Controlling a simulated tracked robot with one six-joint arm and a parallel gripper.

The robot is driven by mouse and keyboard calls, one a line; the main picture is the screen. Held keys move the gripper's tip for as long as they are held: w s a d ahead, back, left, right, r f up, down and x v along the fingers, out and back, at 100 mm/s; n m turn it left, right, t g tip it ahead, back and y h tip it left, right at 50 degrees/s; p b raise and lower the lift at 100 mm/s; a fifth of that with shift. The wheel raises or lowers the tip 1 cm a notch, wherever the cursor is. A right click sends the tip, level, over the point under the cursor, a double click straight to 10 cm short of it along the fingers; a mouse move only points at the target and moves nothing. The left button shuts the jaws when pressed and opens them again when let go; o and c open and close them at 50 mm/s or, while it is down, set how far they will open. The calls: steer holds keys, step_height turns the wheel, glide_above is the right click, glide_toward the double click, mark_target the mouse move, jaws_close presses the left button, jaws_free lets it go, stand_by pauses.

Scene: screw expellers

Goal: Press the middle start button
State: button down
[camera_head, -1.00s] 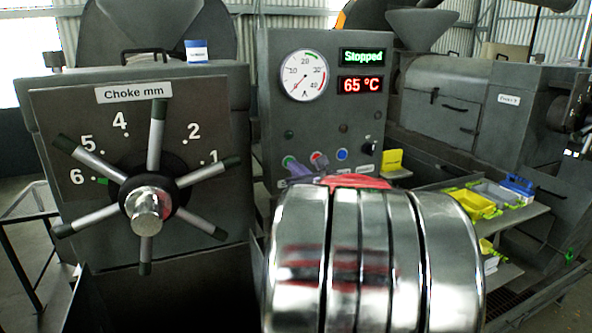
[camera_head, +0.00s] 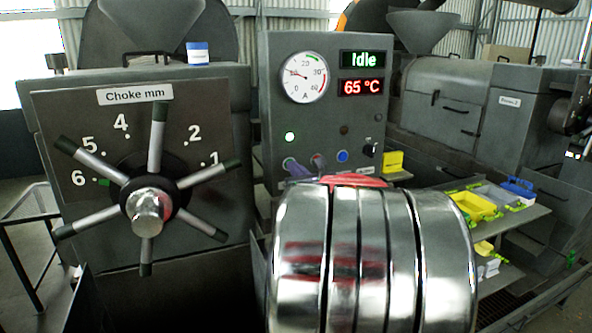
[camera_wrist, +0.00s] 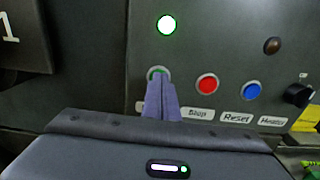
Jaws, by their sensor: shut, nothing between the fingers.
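The grey control panel (camera_head: 268,100) in the middle carries a row of controls. The green start button (camera_wrist: 153,70) is at the left end, largely hidden behind my purple fingers. My gripper (camera_wrist: 159,79) is shut and empty, its tips over the green button; they look to be touching it. The fingers also show at the button row in the head view. A green lamp (camera_head: 290,137) above the button is lit, also in the wrist view (camera_wrist: 166,25). The display (camera_head: 363,60) reads "Idle", with 65 °C below. The gauge (camera_head: 304,76) needle stands near 10.
Right of the start button are the red stop button (camera_wrist: 207,84), blue reset button (camera_wrist: 251,91) and black heater knob (camera_wrist: 298,95). A large spoked choke wheel (camera_head: 148,210) stands at left. Yellow bins (camera_head: 475,206) sit on a shelf at right.

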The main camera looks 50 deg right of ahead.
steer(key=v, duration=1.4)
steer(key=shift+f, duration=0.1)
stand_by(0.3)
